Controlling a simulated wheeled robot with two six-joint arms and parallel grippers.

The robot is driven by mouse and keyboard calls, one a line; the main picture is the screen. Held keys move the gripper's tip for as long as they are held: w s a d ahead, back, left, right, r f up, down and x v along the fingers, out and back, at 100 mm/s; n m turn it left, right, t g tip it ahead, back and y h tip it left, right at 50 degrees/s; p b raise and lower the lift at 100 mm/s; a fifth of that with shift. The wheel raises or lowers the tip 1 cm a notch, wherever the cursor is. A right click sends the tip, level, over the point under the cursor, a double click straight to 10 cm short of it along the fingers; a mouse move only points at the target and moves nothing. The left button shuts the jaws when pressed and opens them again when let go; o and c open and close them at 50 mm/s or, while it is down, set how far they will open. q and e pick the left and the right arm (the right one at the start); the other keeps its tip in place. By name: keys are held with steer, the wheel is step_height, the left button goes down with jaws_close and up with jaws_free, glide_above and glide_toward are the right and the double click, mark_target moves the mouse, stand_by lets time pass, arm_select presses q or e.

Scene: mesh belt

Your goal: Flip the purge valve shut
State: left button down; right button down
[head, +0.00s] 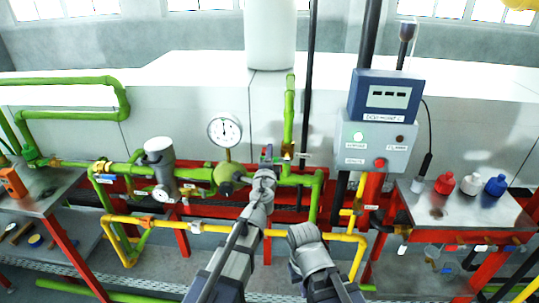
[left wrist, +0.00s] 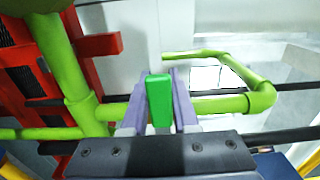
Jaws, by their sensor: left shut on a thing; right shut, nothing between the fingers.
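My left gripper (head: 268,157) is at the green pipework right of the round gauge, beside a brass fitting (head: 288,148) on the upright green pipe. In the left wrist view the two fingers of my left gripper (left wrist: 160,95) are closed on a green handle (left wrist: 160,100), which I take to be the purge valve's. The fingers and arm largely hide the handle in the head view, and the valve body behind it is not clear. My right gripper (head: 303,238) is shut and empty, low in front of the yellow pipe.
A round white gauge (head: 225,130) and a grey cylinder (head: 159,156) stand to the left. A blue and grey control box (head: 381,110) with buttons stands right. A side table (head: 457,212) holds red, white and blue items. A yellow pipe (head: 215,229) runs across the front.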

arm_select(q)
steer(key=c, duration=0.7)
jaws_free()
steer(key=s, duration=0.7)
steer(key=shift+s, duration=0.4)
steer(key=shift+f, duration=0.1)
